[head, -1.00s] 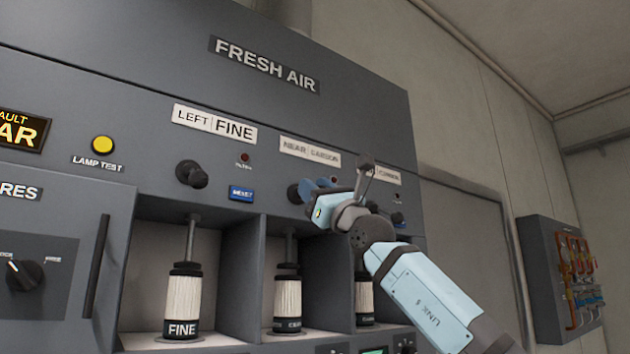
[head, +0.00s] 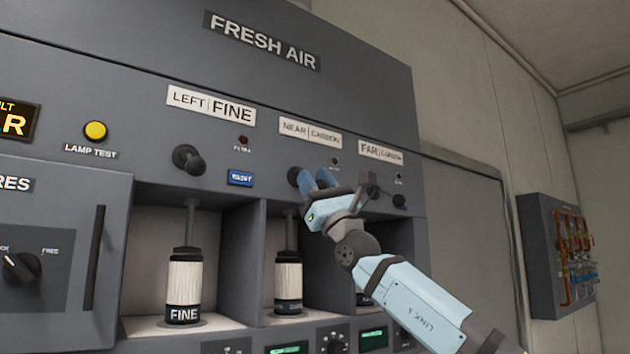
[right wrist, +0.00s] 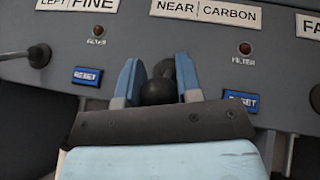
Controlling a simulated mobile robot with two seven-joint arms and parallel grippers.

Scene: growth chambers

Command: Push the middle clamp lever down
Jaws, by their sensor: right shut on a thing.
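The middle clamp lever (head: 294,176) is under the NEAR | CARBON label on the grey panel, mostly hidden behind my right gripper in the head view. In the right wrist view its round black knob (right wrist: 158,92) sits between the two blue fingers, with its dark pivot just behind. My right gripper (head: 315,181) is shut on this knob; it also shows in the right wrist view (right wrist: 157,84). The lever's exact tilt is hard to tell. My left gripper is not in view.
The left clamp lever (head: 188,160) sticks out under the LEFT | FINE label. Blue reset buttons (head: 240,178) flank the middle lever. Below, open bays hold a FINE canister (head: 184,288) and a middle canister (head: 288,282). A handle (head: 95,257) stands out at left.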

